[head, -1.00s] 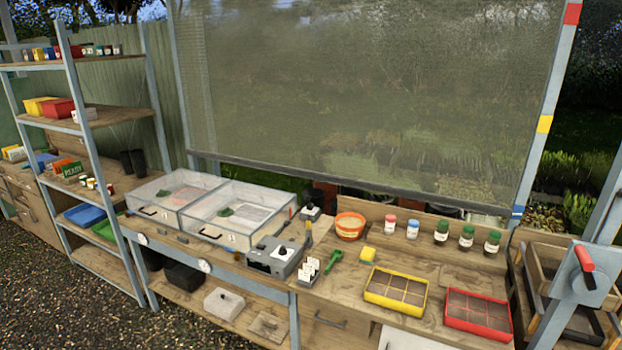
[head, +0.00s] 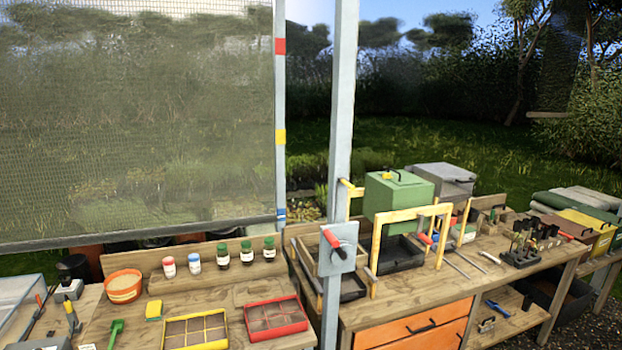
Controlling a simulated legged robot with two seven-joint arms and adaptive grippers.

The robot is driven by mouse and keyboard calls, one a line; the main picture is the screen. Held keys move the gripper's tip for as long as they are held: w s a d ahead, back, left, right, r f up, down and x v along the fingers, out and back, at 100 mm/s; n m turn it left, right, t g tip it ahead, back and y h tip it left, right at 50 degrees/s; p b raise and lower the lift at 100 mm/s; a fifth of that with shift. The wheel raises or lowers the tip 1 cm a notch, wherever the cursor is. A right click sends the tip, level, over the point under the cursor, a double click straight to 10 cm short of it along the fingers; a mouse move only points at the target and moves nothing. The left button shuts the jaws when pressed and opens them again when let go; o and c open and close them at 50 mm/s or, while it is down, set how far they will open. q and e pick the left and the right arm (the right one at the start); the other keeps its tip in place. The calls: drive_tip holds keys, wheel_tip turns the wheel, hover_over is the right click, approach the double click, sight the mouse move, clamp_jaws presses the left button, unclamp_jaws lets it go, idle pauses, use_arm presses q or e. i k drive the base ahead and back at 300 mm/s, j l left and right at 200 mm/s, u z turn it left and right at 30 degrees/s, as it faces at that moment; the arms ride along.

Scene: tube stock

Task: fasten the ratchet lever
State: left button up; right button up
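A lever with a red grip (head: 332,239) is mounted on a grey plate (head: 338,256) on the metal post at the centre of the head view. The red grip slants from upper left to lower right across the top of the plate. It looks like the ratchet lever; whether it is latched cannot be told from here. A mesh screen (head: 140,120) hangs to the left, with its dark bottom bar (head: 140,234) above the bench. Neither of my grippers is in view.
The left bench holds a yellow tray (head: 195,331), a red tray (head: 275,319), an orange pot (head: 123,286) and several jars (head: 223,256). The right bench carries a yellow frame (head: 411,214), a green box (head: 398,192) and tools. The post (head: 343,110) stands between the benches.

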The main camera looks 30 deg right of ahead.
sight(342, 179)
drive_tip(key=i+l+z, duration=0.35)
drive_tip(key=l, duration=0.2)
drive_tip(key=i+l+z, duration=0.35)
drive_tip(key=i, duration=0.2)
